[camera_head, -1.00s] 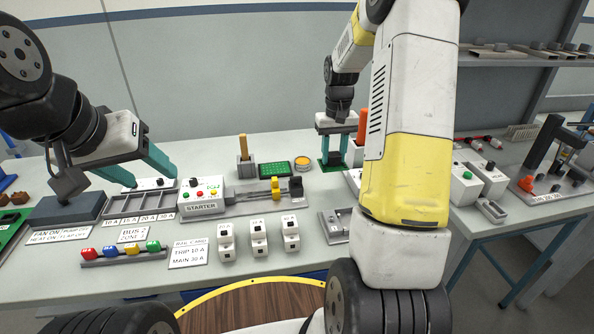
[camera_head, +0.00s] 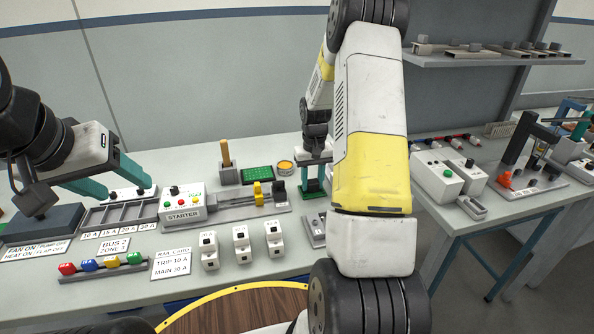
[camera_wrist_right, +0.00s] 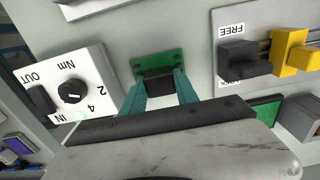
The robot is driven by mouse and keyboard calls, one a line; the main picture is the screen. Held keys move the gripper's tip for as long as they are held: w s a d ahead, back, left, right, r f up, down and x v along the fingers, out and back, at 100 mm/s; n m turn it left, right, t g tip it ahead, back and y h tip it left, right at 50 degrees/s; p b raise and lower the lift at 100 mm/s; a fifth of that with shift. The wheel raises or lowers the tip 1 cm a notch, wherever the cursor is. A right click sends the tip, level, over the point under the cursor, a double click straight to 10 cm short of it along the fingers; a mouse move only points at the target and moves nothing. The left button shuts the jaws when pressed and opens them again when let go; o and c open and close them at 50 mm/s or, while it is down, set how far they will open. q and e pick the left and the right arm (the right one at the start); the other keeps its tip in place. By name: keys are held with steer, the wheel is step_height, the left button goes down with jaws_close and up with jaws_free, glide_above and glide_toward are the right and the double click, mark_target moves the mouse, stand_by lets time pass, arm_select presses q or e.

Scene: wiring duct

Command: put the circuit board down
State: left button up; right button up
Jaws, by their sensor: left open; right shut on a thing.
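The circuit board is a small green plate with a black block on it. It shows in the right wrist view (camera_wrist_right: 174,60), between and beyond my fingertips. My right gripper (camera_wrist_right: 160,88) is shut on the black block of this board. In the head view the right gripper (camera_head: 313,186) is low over the workbench, right of the slide rail; the board there is mostly hidden by fingers and arm. I cannot tell whether the board touches the bench. My left gripper (camera_head: 128,182) is open and empty above the grey compartment tray (camera_head: 118,209).
A white box with a Nm dial (camera_wrist_right: 72,88) stands close left of the board in the wrist view. A FREE/LOCK rail with a black block (camera_wrist_right: 243,60) is at its right.

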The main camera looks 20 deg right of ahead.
steer(key=shift+f, duration=0.1)
steer(key=o, duration=1.2)
steer(key=shift+o, duration=0.2)
step_height(320, 180, up, 12)
step_height(320, 180, up, 6)
steer(key=t, duration=0.1)
glide_above(312, 181)
steer(key=s+a, duration=0.3)
steer(key=s+a+r+t+y, duration=0.1)
steer(key=s+a+r, duration=0.4)
steer(key=s, duration=0.6)
steer(key=s+a+r+n+t+y, duration=0.1)
steer(key=s+a+r+t, duration=0.3)
steer(key=s, duration=0.8)
steer(key=shift+a+r, duration=0.7)
steer(key=shift+a, duration=0.3)
